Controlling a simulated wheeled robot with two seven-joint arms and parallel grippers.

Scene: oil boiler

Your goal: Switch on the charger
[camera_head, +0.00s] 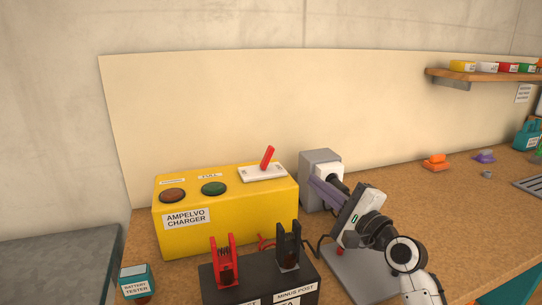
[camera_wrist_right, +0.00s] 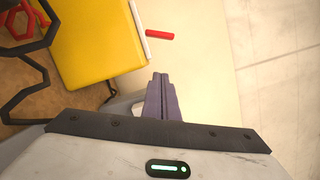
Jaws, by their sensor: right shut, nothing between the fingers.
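The yellow charger (camera_head: 240,215), labelled "AMPELVO CHARGER", stands on the bench against the back board. On its top are a dark red lamp (camera_head: 172,195), a green lamp (camera_head: 214,188) and a red switch lever (camera_head: 267,157) on a white plate. The lever tilts to the right in the head view. My right gripper (camera_head: 318,187) is shut and empty, to the right of the charger and apart from the lever. In the right wrist view its closed fingers (camera_wrist_right: 160,90) are near the yellow charger (camera_wrist_right: 95,45), with the red lever (camera_wrist_right: 160,35) beyond them. My left gripper is not in view.
A black battery (camera_head: 255,282) with a red clamp (camera_head: 224,262) and a black clamp (camera_head: 289,247) stands in front of the charger. A grey device (camera_head: 318,163) stands behind my right gripper. A battery tester (camera_head: 136,281) is at the front left.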

